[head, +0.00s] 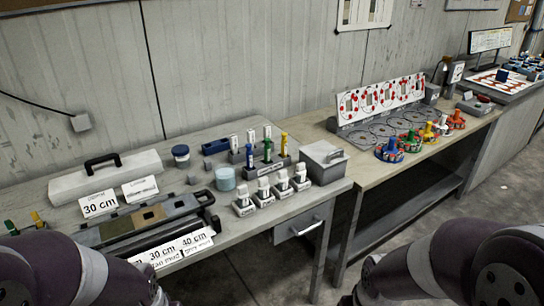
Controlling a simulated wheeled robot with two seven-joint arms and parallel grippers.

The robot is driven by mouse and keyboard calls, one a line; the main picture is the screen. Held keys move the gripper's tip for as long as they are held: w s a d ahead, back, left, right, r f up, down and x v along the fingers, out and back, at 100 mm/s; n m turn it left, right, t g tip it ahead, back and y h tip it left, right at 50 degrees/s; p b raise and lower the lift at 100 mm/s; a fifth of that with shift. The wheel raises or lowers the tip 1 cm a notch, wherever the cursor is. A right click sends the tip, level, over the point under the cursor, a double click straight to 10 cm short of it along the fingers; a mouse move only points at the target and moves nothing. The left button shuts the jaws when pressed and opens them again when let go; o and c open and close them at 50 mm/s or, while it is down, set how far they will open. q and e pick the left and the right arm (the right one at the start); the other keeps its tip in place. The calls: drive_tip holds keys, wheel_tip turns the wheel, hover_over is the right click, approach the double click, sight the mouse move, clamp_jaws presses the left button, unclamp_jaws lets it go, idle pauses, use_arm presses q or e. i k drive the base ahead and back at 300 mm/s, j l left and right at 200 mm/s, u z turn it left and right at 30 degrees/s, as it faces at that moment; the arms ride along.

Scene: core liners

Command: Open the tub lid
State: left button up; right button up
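A small round light-blue tub (225,179) stands on the left workbench, near its middle. Its top is pale; I cannot tell whether that is a lid. Which one is the tub is not clear from the picture. My arms come in at the bottom left and bottom right corners, apart from these things. Both grippers are out of view.
A grey case (140,222) with "30 cm" and "40 cm" cards lies at the bench's front left. A long lidded box (105,177) lies behind it. Stamp-like blocks (272,190) and a rack of coloured tubes (262,165) crowd the bench right of the light-blue tub.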

sight(325, 155)
drive_tip(key=i+l+z, duration=0.1)
drive_tip(key=z, duration=0.3)
drive_tip(key=i+z, duration=0.2)
drive_tip(key=z, duration=0.25)
drive_tip(key=i+l+z, duration=0.1)
drive_tip(key=z, duration=0.3)
drive_tip(key=i+j, duration=0.05)
drive_tip(key=i, duration=0.05)
